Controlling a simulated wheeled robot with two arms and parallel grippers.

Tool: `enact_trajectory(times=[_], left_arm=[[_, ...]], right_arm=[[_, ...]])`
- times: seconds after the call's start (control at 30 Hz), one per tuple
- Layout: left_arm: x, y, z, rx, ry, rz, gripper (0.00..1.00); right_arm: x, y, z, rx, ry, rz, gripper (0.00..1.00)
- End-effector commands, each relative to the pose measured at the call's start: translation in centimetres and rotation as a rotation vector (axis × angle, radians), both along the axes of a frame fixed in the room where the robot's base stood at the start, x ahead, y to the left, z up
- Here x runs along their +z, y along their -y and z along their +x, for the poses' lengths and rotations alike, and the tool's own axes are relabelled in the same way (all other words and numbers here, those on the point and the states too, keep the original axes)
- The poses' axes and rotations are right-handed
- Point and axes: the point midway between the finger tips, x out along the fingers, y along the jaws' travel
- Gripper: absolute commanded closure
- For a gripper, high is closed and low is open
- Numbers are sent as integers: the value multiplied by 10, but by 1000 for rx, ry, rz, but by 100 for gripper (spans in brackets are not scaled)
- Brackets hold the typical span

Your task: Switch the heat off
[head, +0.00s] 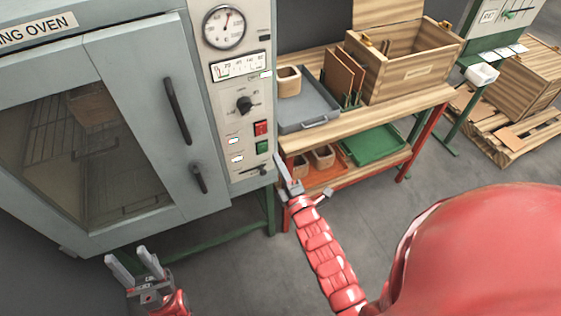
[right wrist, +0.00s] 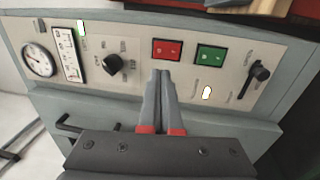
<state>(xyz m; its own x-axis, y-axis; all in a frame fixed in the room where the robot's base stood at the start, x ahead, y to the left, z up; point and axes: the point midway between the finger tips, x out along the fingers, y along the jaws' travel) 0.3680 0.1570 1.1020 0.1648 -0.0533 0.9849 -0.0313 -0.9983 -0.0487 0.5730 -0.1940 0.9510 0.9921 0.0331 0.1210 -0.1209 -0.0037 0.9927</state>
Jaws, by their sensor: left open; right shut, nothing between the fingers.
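The oven's grey control panel (head: 233,100) carries a red switch (head: 261,128) above a green switch (head: 262,147). A black dial knob (head: 244,104) sits above and left of them. In the right wrist view the red switch (right wrist: 167,49) and green switch (right wrist: 210,55) are side by side, with the knob (right wrist: 113,64) to the left and a black lever (right wrist: 259,72) to the right. My right gripper (head: 281,170) is shut and empty; in its wrist view its tips (right wrist: 162,75) point just below the red switch. Contact is not visible. My left gripper (head: 135,262) is open and empty below the oven door.
The oven door (head: 150,90) is closed, with a long black handle (head: 177,110) and a smaller one (head: 198,178). A wooden workbench (head: 385,110) with a grey tray (head: 305,115) and wooden crate (head: 405,65) stands right of the panel. Bare floor lies in front.

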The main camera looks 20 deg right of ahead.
Motion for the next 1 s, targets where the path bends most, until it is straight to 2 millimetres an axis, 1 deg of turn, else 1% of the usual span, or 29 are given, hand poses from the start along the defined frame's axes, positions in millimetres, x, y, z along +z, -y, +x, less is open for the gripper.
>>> enact_trajectory(times=[0.03, 0.3, 0.5, 0.7, 1.0], left_arm=[[9, 0, 0, 0, 0, 0, 50], [31, 0, 0, 0, 0, 0, 50], [42, 0, 0, 0, 0, 0, 50], [45, 0, 0, 0, 0, 0, 50], [45, 0, 0, 0, 0, 0, 50]], right_arm=[[9, -2, 13, 2, 5, 2, 100], [15, -3, 67, 1, 2, 0, 100], [16, -4, 90, 2, 3, 0, 100], [13, -4, 99, 1, -1, 0, 100], [13, -4, 99, 1, 0, 0, 100]])
